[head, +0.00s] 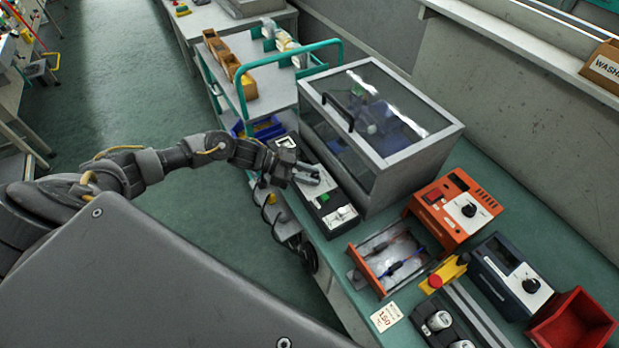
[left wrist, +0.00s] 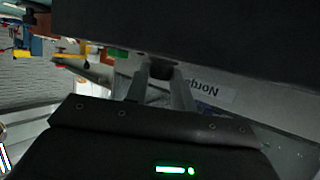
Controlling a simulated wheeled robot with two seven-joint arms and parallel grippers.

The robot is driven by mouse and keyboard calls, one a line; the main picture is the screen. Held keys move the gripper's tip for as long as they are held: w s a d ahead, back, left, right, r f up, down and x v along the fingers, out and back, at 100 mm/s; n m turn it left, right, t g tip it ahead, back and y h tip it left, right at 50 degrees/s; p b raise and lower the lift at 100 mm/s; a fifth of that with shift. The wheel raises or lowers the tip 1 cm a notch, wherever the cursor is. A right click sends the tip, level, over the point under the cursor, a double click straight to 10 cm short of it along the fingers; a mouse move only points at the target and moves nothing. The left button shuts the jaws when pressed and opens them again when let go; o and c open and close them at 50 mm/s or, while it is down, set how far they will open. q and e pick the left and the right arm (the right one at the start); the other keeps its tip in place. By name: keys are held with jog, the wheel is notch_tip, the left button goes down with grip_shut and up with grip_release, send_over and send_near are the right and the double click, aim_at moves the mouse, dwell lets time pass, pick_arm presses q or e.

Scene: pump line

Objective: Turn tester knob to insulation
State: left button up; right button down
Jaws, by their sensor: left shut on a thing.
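My left gripper (head: 312,178) is above a long black unit with a pale panel (head: 322,192) on the bench, in front of a glass-lidded case. In the left wrist view its two grey fingers (left wrist: 160,88) are closed on a small dark, knob-like thing (left wrist: 160,69). The head view does not show that thing clearly behind the fingers. An orange device (head: 440,222) has a black knob (head: 468,210) on a white panel. A dark blue device (head: 497,290) has another black knob (head: 531,286). Neither gripper touches these two. My right gripper is not in view.
The glass-lidded case (head: 325,130) stands close beside the gripper. An open tray (head: 358,262), a yellow block with a red button (head: 436,281) and a red bin (head: 560,335) crowd the bench. A teal-railed cart (head: 240,95) stands behind; the green floor at left is clear.

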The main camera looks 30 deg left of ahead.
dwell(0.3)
pick_arm(q)
jog(key=o, duration=1)
jog(key=b+v, duration=0.2)
jog(key=v, duration=0.8)
jog(key=shift+s+a+r+b, duration=0.15)
jog(key=shift+a+r+b, duration=0.15)
jog(key=shift+b, duration=0.1)
jog(key=shift+f, duration=0.1)
